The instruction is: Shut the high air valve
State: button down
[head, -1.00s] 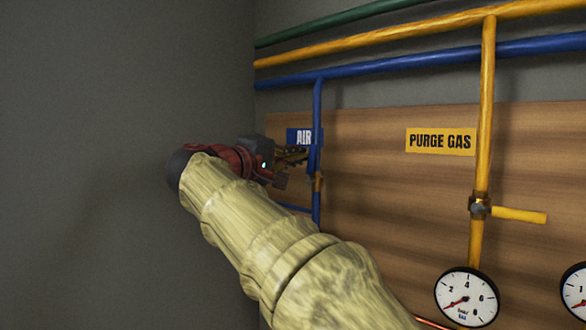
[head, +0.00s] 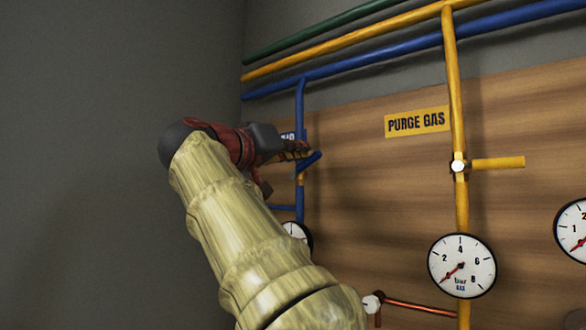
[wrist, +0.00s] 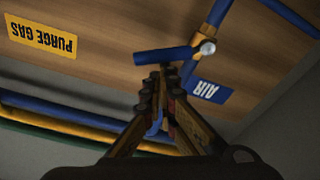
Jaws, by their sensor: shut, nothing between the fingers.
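The air valve's blue handle (head: 309,161) sits on the upright blue pipe (head: 299,100) at the left of the wooden panel. It sticks out to the right, across the pipe, tilted slightly up. In the wrist view the handle (wrist: 165,55) runs crosswise from a pale round pivot (wrist: 207,48). My gripper (head: 304,150) is shut and empty, its tips right at the handle. In the wrist view the fingertips (wrist: 166,72) meet just below the handle; I cannot tell whether they touch it. The blue AIR label (wrist: 208,90) is partly hidden behind my gripper in the head view.
Right of it stands the yellow purge gas pipe (head: 455,85) with its yellow handle (head: 498,163) and a gauge (head: 462,266). Another gauge (head: 296,232) is partly hidden behind my arm. Horizontal pipes (head: 350,68) cross above. A grey wall (head: 100,100) is at the left.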

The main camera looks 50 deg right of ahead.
aim_at(311, 158)
jog(key=s+f+m+b, duration=0.1)
jog(key=m+b, duration=0.1)
jog(key=f+m+b, duration=0.1)
jog(key=m+b, duration=0.1)
jog(key=shift+s+d+f+g+b, duration=0.1)
jog(key=shift+s+f+g+b, duration=0.05)
jog(key=shift+s+g+b, duration=0.2)
jog(key=shift+s+f, duration=0.1)
jog(key=shift+s, duration=0.05)
dwell(0.4)
